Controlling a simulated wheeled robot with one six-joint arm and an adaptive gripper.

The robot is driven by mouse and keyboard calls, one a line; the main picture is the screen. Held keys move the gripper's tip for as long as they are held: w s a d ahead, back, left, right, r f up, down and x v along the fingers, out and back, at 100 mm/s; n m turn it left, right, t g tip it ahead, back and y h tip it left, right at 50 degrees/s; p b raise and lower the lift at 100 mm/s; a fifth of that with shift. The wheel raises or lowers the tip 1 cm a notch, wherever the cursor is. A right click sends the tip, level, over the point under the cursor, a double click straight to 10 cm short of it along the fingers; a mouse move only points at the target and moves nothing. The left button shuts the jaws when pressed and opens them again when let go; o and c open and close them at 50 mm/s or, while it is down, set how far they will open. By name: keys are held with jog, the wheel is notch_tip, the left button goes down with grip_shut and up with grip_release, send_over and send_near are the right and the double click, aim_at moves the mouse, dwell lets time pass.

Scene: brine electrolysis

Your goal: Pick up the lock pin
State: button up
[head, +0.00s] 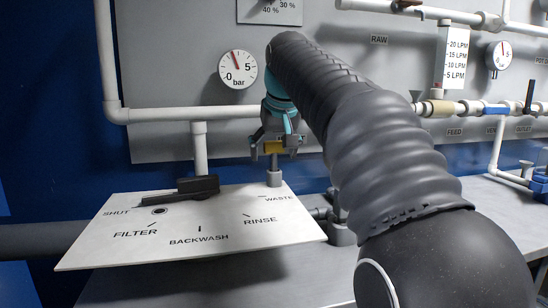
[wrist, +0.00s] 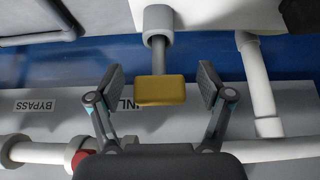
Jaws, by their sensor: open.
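The lock pin has a yellow block-shaped head (head: 274,147) on a thin grey shaft. The shaft stands upright in a grey socket (head: 274,178) at the back edge of the white valve panel. My gripper (head: 275,141) is above the panel, pointing down, with its fingers on either side of the yellow head. In the wrist view the yellow head (wrist: 160,90) lies between the two open finger pads, with a gap on each side. The grey shaft (wrist: 158,58) runs from it into the round socket (wrist: 158,20).
The white panel (head: 100,235) is marked SHUT, FILTER, BACKWASH, RINSE and WASTE. A black lever handle (head: 182,190) lies across it. A white pipe (head: 200,146) and a pressure gauge (head: 238,69) are on the wall behind. My arm covers much of the right side.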

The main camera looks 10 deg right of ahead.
jog(key=shift+w+f, duration=0.15)
jog(key=shift+f, duration=0.1)
jog(key=c, duration=1.3)
